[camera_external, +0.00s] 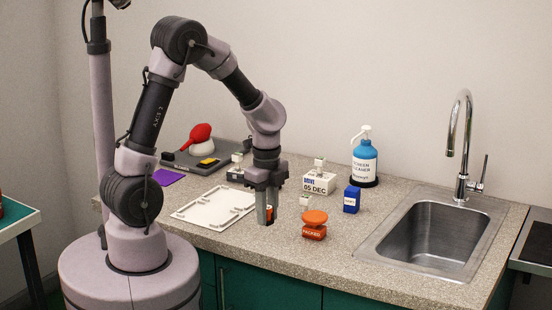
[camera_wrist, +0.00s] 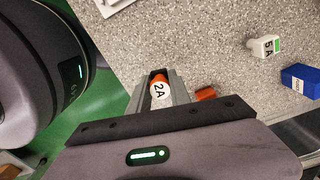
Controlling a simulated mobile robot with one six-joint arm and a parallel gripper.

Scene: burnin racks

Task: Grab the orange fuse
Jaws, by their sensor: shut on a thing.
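The orange fuse (camera_wrist: 159,88) has a white label reading 2A. It sits between the fingers of my gripper (camera_wrist: 160,84) in the wrist view, and the gripper is shut on it. In the external view my gripper (camera_external: 267,212) points straight down near the front edge of the counter. A small part of the orange fuse (camera_external: 269,214) shows between the fingers there; the rest is hidden. I cannot tell whether it touches the counter.
An orange stamp (camera_external: 314,226) marked PACKED stands right of my gripper. A small 5A fuse (camera_wrist: 263,46) and a blue box (camera_external: 351,200) stand further right. A white tray (camera_external: 194,219) lies left. The sink (camera_external: 432,237) is at the far right.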

